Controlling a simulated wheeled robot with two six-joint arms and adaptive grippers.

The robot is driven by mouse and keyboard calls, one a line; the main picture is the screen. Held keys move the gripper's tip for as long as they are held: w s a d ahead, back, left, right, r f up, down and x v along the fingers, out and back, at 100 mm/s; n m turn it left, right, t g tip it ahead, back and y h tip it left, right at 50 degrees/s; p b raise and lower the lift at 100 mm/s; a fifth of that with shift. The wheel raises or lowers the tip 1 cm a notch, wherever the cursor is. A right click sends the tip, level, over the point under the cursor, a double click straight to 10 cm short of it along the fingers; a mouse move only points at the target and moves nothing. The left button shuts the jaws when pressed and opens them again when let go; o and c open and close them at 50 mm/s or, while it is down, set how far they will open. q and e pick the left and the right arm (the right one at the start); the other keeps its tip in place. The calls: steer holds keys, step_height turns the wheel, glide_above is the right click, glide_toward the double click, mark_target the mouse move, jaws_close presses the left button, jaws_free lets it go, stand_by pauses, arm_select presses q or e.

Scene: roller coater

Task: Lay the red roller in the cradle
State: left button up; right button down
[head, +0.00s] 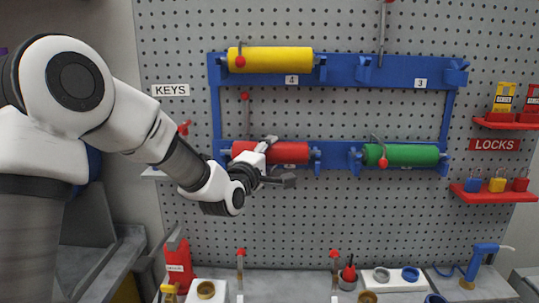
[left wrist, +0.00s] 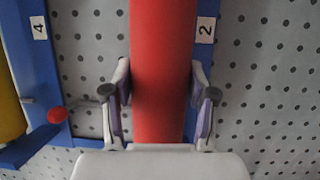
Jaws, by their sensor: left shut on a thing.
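The red roller (head: 289,152) lies level at the lower left of the blue rack (head: 335,70), at or just in front of its brackets; I cannot tell if it still rests in them. My left gripper (head: 278,162) is shut on the red roller. In the left wrist view, the fingers (left wrist: 160,100) stand on both sides of the red roller (left wrist: 163,60), beside a label "2". A lever with a red knob (head: 245,97) points up above the roller. I cannot make out which part is the cradle. My right gripper is not in view.
A yellow roller (head: 277,60) and a green roller (head: 401,155) lie in the rack, each with a red-knobbed lever across it. The upper right place, label "3", is empty. Below, a counter carries two red-topped posts (head: 240,268), rings and a blue tool (head: 480,262).

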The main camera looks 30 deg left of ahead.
arm_select(q)
steer(key=shift+f, duration=0.15)
steer(key=o, duration=1.2)
steer(key=shift+c, duration=0.2)
steer(key=shift+s, duration=0.1)
steer(key=s, duration=1.1)
steer(key=shift+s+d+f, duration=0.35)
steer(key=shift+s+f, duration=0.05)
